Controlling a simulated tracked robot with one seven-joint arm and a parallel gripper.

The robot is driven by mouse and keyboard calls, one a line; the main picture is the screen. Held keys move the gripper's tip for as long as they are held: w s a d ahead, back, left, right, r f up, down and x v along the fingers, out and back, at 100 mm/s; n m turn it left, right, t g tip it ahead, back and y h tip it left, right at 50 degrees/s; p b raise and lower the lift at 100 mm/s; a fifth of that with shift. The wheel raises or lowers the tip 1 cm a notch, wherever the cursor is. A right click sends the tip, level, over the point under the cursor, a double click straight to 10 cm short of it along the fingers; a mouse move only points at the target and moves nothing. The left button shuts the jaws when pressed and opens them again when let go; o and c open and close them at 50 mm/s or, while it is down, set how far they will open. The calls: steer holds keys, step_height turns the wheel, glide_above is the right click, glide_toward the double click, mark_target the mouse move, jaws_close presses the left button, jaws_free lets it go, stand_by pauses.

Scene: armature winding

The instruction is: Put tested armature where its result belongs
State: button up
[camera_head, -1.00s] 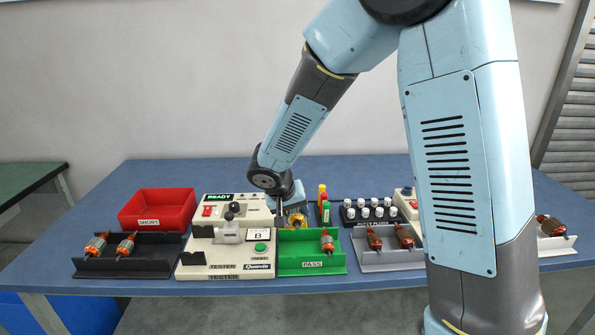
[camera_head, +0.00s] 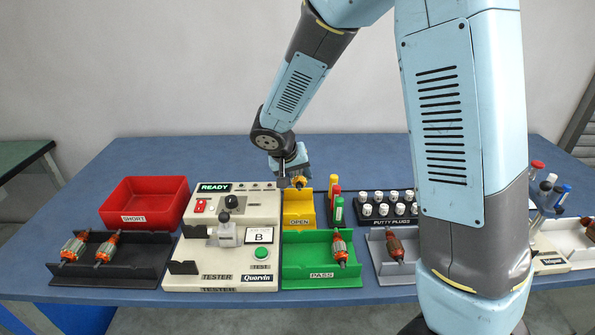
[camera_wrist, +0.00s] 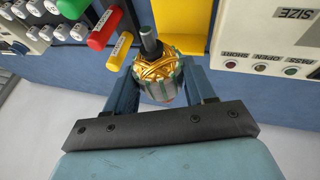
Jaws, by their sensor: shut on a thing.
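My gripper (camera_head: 291,178) is shut on an armature (camera_head: 300,182) with gold windings, held in the air above the back of the yellow OPEN tray (camera_head: 299,222). In the wrist view the armature (camera_wrist: 158,72) sits between the two fingers (camera_wrist: 160,96), its grey shaft pointing away from the palm. The yellow tray (camera_wrist: 181,18) shows just beyond it. The red SHORT bin (camera_head: 145,203) is at the left. The green PASS tray (camera_head: 320,268) holds one armature (camera_head: 340,247). The tester (camera_head: 222,262) display reads READY, and a card marked B stands on it.
A black tray (camera_head: 130,275) with two armatures is at the front left. Red, yellow and green bottles (camera_head: 336,205) and the putty plugs rack (camera_head: 372,222) stand close right of the yellow tray. A grey tray (camera_head: 383,272) holds at least one armature, partly hidden by my arm.

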steer(key=shift+f, duration=4.15)
steer(key=shift+s, duration=0.1)
steer(key=shift+f, duration=0.35)
steer(key=o, duration=1.5)
steer(key=shift+o, duration=0.2)
steer(key=shift+a, duration=0.1)
steer(key=v, duration=1.3)
steer(key=shift+s+r, duration=0.15)
steer(key=shift+r, duration=0.15)
